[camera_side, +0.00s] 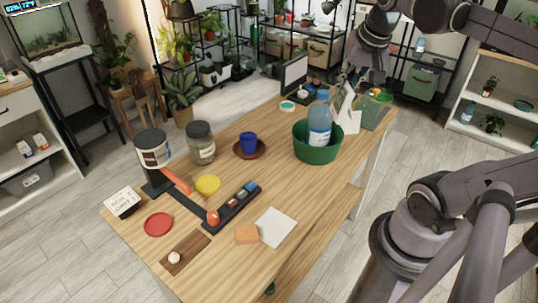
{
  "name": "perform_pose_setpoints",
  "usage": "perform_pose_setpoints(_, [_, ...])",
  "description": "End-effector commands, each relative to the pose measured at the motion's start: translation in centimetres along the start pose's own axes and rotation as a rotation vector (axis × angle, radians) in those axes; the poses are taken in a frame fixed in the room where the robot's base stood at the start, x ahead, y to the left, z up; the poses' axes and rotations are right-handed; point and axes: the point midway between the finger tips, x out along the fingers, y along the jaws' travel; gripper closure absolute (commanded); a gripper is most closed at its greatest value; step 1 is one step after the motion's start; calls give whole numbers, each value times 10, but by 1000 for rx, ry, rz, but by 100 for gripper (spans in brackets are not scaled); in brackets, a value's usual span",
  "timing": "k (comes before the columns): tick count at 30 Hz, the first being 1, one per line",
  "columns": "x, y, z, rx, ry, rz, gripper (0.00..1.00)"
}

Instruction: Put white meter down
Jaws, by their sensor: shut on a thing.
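My gripper (350,78) is over the far right end of the wooden table, pointing down. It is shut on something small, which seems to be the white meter. The fingers and the held thing are small and partly hidden in this view. Pale, slanted white shapes (346,101) show just below the fingers. I cannot tell which of them is the meter and which are papers or cards behind the bottle.
A green tub (318,152) with a blue bottle (320,127) stands close in front of my gripper. A green translucent box (375,109) is to its right. A dark upright panel (293,74) stands to its left. Bare table (285,185) lies nearer the camera.

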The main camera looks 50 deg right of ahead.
Motion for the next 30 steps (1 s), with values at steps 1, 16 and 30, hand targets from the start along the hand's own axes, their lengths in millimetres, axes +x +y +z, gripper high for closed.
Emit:
perform_pose_setpoints(1, [0,2,10,-19,-1,-8,100])
perform_pose_setpoints(16, [59,14,60,-93,-3,-35,100])
perform_pose_setpoints(30, [106,18,79,-95,-4,-35,100])
